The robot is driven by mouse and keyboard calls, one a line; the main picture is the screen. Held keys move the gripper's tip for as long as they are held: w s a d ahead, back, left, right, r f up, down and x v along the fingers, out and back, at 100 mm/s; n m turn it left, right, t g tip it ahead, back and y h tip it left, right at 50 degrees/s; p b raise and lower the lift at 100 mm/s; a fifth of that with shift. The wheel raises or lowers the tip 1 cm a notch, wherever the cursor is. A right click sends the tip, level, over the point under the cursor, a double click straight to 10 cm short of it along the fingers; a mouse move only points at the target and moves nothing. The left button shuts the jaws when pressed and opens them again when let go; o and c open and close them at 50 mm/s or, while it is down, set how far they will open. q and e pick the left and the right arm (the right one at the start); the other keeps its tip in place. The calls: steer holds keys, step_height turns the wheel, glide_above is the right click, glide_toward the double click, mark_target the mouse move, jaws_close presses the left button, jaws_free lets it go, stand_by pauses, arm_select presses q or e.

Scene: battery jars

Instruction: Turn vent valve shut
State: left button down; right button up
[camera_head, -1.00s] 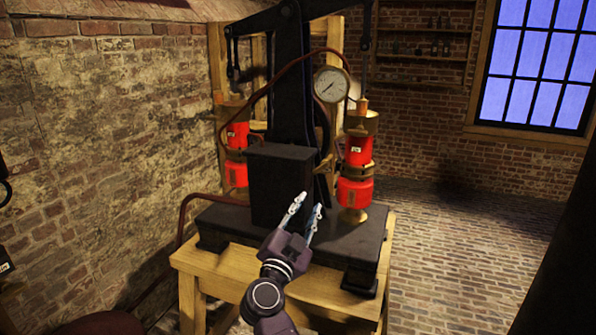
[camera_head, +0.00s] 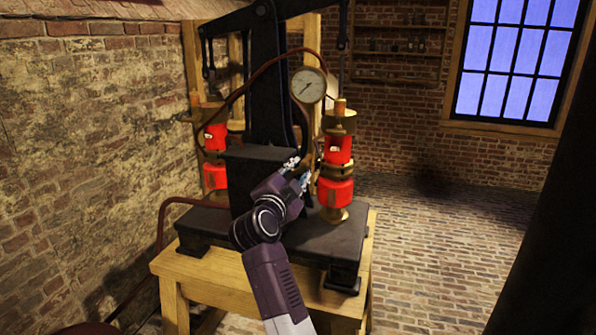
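The pump stands on a black base (camera_head: 305,240), with two red and brass cylinders. The nearer cylinder (camera_head: 336,190) is at the right and the other (camera_head: 215,155) at the left. A round white gauge (camera_head: 308,85) sits above. My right gripper (camera_head: 298,172) is open, its two fingers apart, in front of the black central column and just left of the nearer red cylinder. I see nothing held in it. I cannot clearly make out the vent valve; my fingers and the black box cover part of that area. My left gripper is not in view.
A wooden table (camera_head: 205,278) carries the pump. A dark red hose (camera_head: 163,215) runs at the left, near the brick wall. A black block (camera_head: 240,185) stands beside my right wrist. The brick floor (camera_head: 440,240) at right is clear.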

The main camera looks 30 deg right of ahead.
jaws_close()
steer(key=shift+m, duration=0.3)
steer(key=shift+m+p, duration=0.45)
steer(key=shift+m, duration=0.05)
steer(key=shift+m+p, duration=0.4)
steer(key=shift+m, duration=2.6)
steer(key=shift+f, duration=0.1)
